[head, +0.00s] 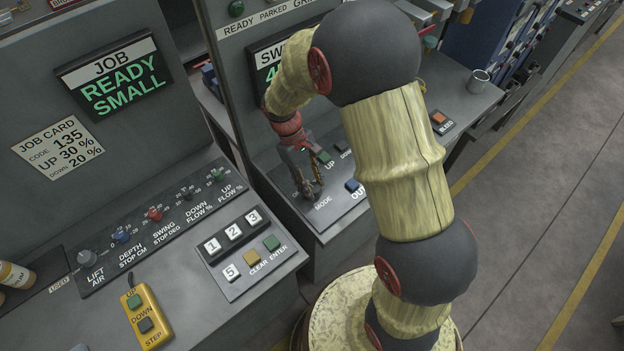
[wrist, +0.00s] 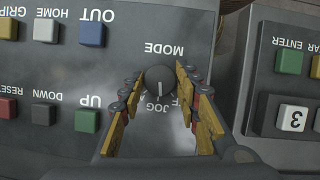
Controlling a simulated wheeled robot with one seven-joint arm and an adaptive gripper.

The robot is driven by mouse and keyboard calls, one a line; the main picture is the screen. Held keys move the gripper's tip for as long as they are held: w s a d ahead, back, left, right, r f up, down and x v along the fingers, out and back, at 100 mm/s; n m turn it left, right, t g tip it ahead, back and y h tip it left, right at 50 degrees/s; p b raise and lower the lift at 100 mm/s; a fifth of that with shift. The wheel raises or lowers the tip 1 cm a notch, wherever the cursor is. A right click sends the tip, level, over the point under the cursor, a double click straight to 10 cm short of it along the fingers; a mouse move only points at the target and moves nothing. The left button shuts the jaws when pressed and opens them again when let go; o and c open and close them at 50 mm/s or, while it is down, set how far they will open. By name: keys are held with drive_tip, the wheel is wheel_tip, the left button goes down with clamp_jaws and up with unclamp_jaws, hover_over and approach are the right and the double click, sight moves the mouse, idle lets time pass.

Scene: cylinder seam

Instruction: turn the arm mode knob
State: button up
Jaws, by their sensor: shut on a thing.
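The arm mode knob (wrist: 160,82) is a dark round knob with a pale line on its face, under the upside-down MODE label (wrist: 164,48) in the wrist view. The line runs toward the JOG lettering (wrist: 157,105); other position lettering is partly covered by the fingers. My gripper (wrist: 159,76) has its yellow fingers on either side of the knob and is shut on it. In the head view my gripper (head: 308,186) points down at the panel just above the MODE label (head: 323,202). The knob is largely hidden there by the fingers.
Green UP (wrist: 87,120) and blue OUT (wrist: 92,34) buttons sit left of the knob in the wrist view. A keypad panel (wrist: 262,85) lies to the right, across a gap. In the head view, a yellow pendant (head: 147,318) and a cup (head: 479,81) stand clear of my gripper.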

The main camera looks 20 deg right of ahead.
drive_tip(key=shift+m+p, duration=0.4)
drive_tip(key=shift+m, duration=0.3)
drive_tip(key=shift+y, duration=0.3)
drive_tip(key=o, duration=1.1)
drive_tip(key=shift+o, duration=0.2)
drive_tip(key=v, duration=1.2)
drive_tip(key=shift+w, duration=0.2)
drive_tip(key=shift+f, duration=0.1)
